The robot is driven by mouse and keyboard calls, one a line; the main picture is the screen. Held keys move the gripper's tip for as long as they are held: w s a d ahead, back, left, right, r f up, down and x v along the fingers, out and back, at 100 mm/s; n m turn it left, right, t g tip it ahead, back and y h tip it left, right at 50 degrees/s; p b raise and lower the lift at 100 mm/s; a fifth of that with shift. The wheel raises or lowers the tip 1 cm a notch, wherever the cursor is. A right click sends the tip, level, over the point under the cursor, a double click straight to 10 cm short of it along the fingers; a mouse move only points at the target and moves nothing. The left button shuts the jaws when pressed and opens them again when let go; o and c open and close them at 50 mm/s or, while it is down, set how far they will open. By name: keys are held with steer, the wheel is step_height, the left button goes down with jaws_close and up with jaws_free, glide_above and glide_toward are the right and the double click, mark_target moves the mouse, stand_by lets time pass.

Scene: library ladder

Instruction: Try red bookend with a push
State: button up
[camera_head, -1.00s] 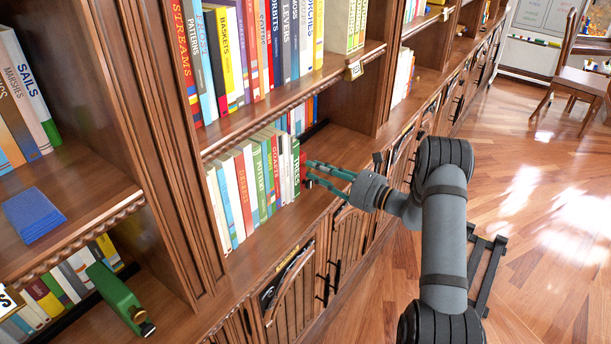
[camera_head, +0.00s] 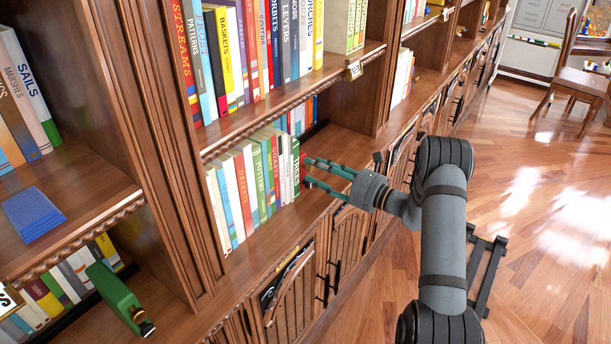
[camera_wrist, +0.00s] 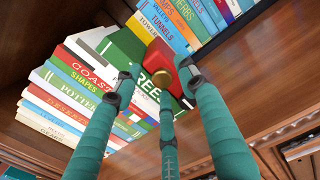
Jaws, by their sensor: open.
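In the wrist view a red bookend (camera_wrist: 182,72) stands against the end of a book row, with a round gold knob (camera_wrist: 148,84) at its front. It is beside the green TREES book (camera_wrist: 128,48). My gripper (camera_wrist: 158,92) has its green fingers spread, with the tips around the bookend and knob; I cannot tell whether they touch. In the head view my gripper (camera_head: 309,171) is open at the right end of the lower shelf's row, beside the TREES book (camera_head: 295,168).
The book row (camera_head: 250,185) leans on the lower shelf, with bare shelf board to its right. The shelf above (camera_head: 290,95) and a wooden upright (camera_head: 382,70) bound the bay. A second book row (camera_wrist: 185,20) stands behind in the wrist view.

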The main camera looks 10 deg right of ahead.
steer(key=shift+s, duration=0.1)
stand_by(0.3)
steer(key=b+v, duration=0.1)
steer(key=v, duration=0.7)
steer(key=shift+a, duration=0.1)
steer(key=p+x, duration=0.1)
steer(key=x, duration=0.7)
stand_by(0.4)
